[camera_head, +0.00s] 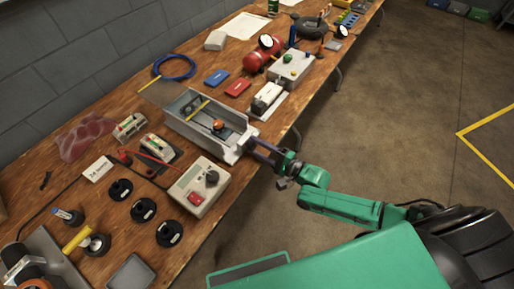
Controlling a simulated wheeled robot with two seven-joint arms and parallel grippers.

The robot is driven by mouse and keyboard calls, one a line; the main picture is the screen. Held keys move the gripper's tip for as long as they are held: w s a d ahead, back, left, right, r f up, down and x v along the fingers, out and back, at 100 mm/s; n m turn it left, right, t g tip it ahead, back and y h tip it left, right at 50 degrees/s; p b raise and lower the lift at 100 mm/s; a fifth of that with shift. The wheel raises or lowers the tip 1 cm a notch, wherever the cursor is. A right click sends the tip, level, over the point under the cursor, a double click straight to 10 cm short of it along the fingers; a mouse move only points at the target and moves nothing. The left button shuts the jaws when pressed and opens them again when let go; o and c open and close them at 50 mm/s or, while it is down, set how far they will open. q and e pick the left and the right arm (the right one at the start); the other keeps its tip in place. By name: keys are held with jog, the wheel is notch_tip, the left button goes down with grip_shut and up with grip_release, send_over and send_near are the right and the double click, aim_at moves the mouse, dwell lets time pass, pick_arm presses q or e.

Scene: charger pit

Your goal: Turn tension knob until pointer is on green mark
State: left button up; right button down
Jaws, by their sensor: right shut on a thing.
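A long grey open-topped housing (178,108) lies at an angle on the workbench. Inside it are a yellow strip (199,108) and a small orange and dark round part (218,125). My right gripper (252,146) reaches the housing's near right end from the bench's front edge. It is shut on a part at that end, which appears to be the tension knob; the fingers and the end wall hide most of it. I cannot make out the pointer or the green mark at this size. My left gripper is not in view.
A grey box with a dial and red button (198,187) stands left of my right gripper. A white-topped unit (267,98) and a grey control box (292,68) stand beyond the housing. Several black discs (143,209) lie at lower left. The floor at right is clear.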

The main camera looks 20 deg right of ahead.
jog(key=shift+f+m, duration=0.1)
jog(key=shift+m, duration=0.7)
jog(key=shift+s, duration=0.1)
jog(key=shift+c, duration=1.8)
grip_release()
